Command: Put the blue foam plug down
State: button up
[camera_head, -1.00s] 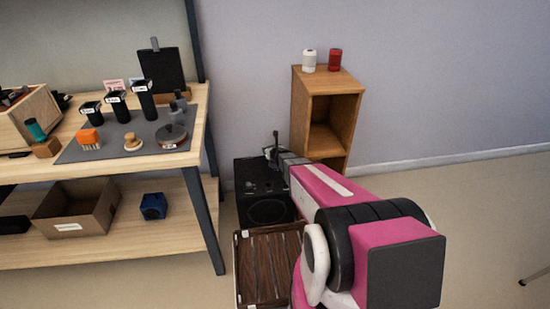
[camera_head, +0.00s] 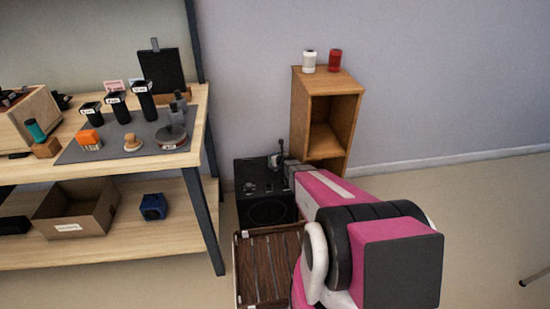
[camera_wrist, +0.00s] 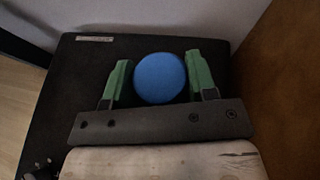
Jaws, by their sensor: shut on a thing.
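The blue foam plug (camera_wrist: 160,82) shows as a round blue face in the wrist view. My gripper (camera_wrist: 158,68) is shut on it, with one green finger on each side. In the head view my gripper (camera_head: 277,160) is at the top of the black speaker (camera_head: 252,178), near its back right edge; the plug cannot be made out there. The speaker's dark surface (camera_wrist: 75,85) lies behind the plug in the wrist view. I cannot tell whether the plug touches it.
A wooden shelf unit (camera_head: 310,120) stands close behind and right of the speaker, with a white can (camera_head: 309,62) and a red can (camera_head: 335,61) on top. A slatted dark wooden crate (camera_head: 265,268) is in front. A workbench (camera_head: 195,135) stands at left.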

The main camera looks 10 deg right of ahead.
jog(key=shift+f, duration=0.4)
jog(key=o, duration=0.9)
jog(key=shift+r, duration=0.1)
